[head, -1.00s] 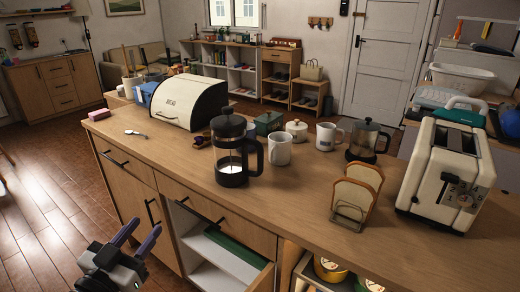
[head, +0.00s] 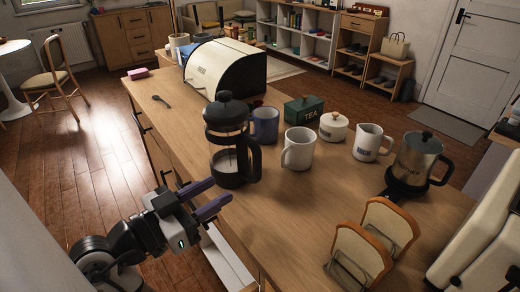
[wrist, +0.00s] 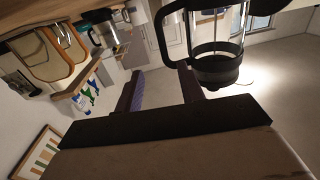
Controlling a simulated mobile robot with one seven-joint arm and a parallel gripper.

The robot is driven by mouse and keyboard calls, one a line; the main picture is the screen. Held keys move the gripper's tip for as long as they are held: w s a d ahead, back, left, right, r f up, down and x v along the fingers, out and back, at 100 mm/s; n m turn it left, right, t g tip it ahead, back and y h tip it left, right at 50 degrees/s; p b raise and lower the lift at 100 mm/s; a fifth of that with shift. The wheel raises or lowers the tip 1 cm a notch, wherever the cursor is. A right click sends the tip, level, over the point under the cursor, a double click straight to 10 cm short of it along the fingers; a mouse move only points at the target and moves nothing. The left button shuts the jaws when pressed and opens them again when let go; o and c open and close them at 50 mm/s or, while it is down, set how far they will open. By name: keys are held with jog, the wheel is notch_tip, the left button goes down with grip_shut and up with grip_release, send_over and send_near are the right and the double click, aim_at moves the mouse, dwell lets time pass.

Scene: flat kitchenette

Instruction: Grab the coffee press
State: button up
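The coffee press (head: 228,150) stands upright on the wooden counter in the head view. It has a clear body, a black lid with a knob, a black base and a black handle on its right side. My gripper (head: 222,192) is open and empty, its two purple fingers pointing toward the press from the counter's near edge. The fingers appear apart from the press.
A blue mug (head: 265,125) and a white mug (head: 299,148) stand close right of the press. A bread box (head: 225,70) is behind. A metal pot (head: 417,158) and a toast rack (head: 345,270) stand to the right. The open drawer (head: 222,262) lies below the gripper.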

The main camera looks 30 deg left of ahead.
aim_at(258, 166)
jog(key=x, duration=0.8)
jog(key=shift+w+d+r+b, duration=0.1)
jog(key=shift+b, duration=0.2)
jog(key=shift+a+p+x, duration=0.15)
jog(key=shift+x, duration=1.3)
jog(key=shift+a+p+x, duration=0.1)
jog(key=shift+p+x, duration=0.05)
jog(key=shift+x, duration=1.25)
jog(key=shift+r, duration=0.15)
grip_shut()
